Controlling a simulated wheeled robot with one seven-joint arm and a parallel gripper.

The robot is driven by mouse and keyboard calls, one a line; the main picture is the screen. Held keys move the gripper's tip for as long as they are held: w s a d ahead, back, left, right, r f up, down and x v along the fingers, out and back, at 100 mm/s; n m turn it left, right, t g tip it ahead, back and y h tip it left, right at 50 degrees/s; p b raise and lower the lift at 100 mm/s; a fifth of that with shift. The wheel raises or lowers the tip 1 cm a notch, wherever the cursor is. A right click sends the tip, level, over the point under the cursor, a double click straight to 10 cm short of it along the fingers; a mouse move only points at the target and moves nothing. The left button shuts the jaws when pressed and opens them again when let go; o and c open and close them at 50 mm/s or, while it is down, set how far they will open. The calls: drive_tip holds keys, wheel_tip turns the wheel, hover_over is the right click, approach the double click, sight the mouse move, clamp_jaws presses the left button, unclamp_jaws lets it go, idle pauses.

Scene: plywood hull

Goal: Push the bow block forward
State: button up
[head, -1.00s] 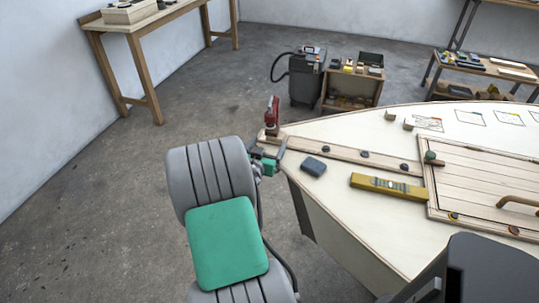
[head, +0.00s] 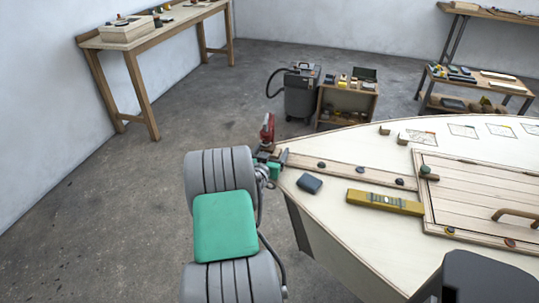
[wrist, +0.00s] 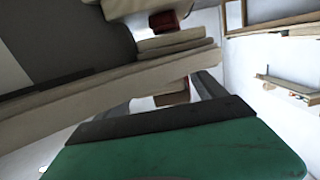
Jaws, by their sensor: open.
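In the wrist view stacked pale wood (wrist: 172,44) lies ahead of my dark fingers, under a red part. Whether the gripper touches the block cannot be told.
On the hull deck (head: 340,215) lie a dark blue-grey block (head: 309,184) and a yellow level (head: 384,202), near a hatch (head: 470,200). A grey vacuum (head: 302,92) and small cart (head: 347,100) stand behind. A workbench (head: 150,40) is at the left; open floor lies between.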

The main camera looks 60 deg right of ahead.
drive_tip(key=c, duration=1.4)
drive_tip(key=shift+w+a+f+b, duration=0.15)
drive_tip(key=shift+w+b, duration=0.4)
drive_tip(key=shift+w, duration=0.4)
drive_tip(key=shift+c, duration=0.2)
drive_tip(key=shift+w, duration=0.25)
drive_tip(key=o, duration=1.4)
drive_tip(key=shift+w, duration=0.15)
drive_tip(key=shift+r, duration=0.2)
